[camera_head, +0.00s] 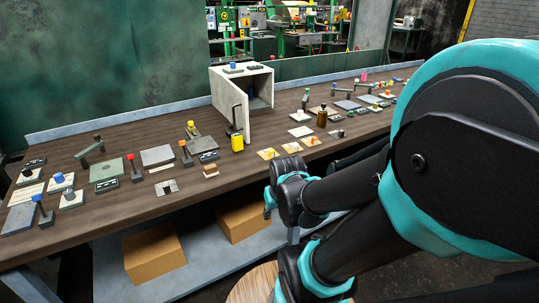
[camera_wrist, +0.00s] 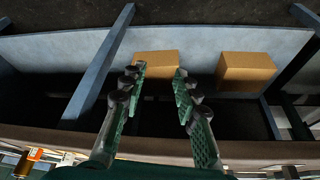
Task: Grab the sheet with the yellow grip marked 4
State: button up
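Several pale sheets with yellow or orange grips lie near the front edge of the workbench: one left sheet (camera_head: 268,154), one middle sheet (camera_head: 292,147) and one right sheet (camera_head: 310,141). Another yellow grip (camera_head: 190,126) stands farther left. The marks are too small to read, so I cannot tell which is marked 4. My gripper (camera_wrist: 157,72) is open and empty in the wrist view, its two green fingers apart. In the head view my gripper (camera_head: 269,200) is in front of the bench's front edge, apart from the sheets and partly hidden by my wrist.
The workbench (camera_head: 130,205) carries many small blocks, plates and levers. Cardboard boxes (camera_head: 152,254) sit on the lower shelf (camera_wrist: 205,50).

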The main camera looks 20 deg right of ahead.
jog(key=shift+o, duration=1.1)
jog(key=shift+w, duration=0.1)
jog(key=m+g+h, duration=0.3)
jog(key=m+h, duration=0.1)
jog(key=m, duration=1.1)
send_near(272, 150)
jog(key=x, duration=0.8)
jog(key=shift+f, duration=0.25)
grip_shut()
